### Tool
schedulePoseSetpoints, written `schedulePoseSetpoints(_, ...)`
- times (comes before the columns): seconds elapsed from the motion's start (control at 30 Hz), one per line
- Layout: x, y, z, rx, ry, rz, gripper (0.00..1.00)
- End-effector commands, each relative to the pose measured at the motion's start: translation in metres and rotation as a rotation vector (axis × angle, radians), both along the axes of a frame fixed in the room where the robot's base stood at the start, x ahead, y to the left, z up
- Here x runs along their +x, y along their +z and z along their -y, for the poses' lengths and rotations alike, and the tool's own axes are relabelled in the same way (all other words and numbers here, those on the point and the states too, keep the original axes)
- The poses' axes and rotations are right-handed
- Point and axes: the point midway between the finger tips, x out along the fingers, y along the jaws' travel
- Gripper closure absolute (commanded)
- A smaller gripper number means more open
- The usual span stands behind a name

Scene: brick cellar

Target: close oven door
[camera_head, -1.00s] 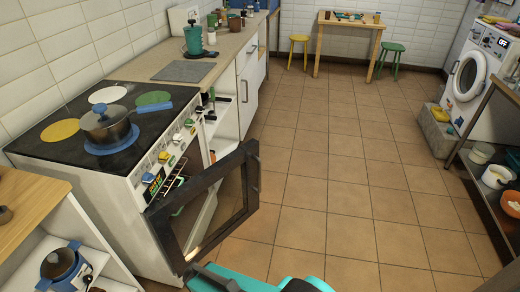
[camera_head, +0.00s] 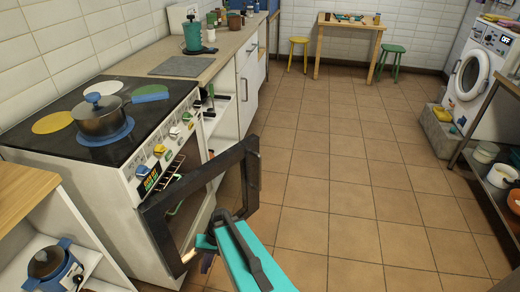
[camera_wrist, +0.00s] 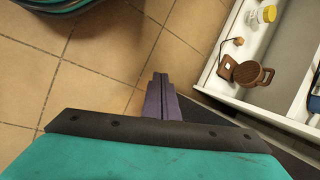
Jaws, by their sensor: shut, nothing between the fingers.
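The white oven (camera_head: 120,215) stands at the left under a black hob. Its door (camera_head: 165,235), a dark frame around a glass pane, stands open and sticks out over the floor. A dark handle bar (camera_head: 254,170) is on the door's right edge. My gripper (camera_head: 207,264) is low in front of the door's lower part, partly hidden by my teal arm. In the wrist view its purple fingers (camera_wrist: 160,98) are together and empty, over floor tiles. I cannot tell whether the gripper touches the door.
A pot (camera_head: 100,118) sits on the hob. A wooden-topped shelf unit (camera_head: 25,190) stands left of the oven. Open tiled floor (camera_head: 340,190) lies right of the door.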

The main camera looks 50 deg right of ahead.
Motion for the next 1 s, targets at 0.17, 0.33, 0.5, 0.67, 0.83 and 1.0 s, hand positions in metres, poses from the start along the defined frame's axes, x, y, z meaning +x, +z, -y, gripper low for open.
schedulePoseSetpoints(0.17,0.039,0.019,0.053,0.053,-0.167,0.106,1.00)
schedulePoseSetpoints(0.33,0.067,0.048,0.108,0.099,-0.314,0.209,1.00)
schedulePoseSetpoints(0.5,0.085,0.081,0.168,0.140,-0.453,0.318,1.00)
schedulePoseSetpoints(0.67,0.091,0.117,0.229,0.171,-0.574,0.427,1.00)
schedulePoseSetpoints(0.83,0.087,0.159,0.294,0.198,-0.693,0.548,1.00)
schedulePoseSetpoints(1.0,0.071,0.205,0.359,0.220,-0.803,0.675,1.00)
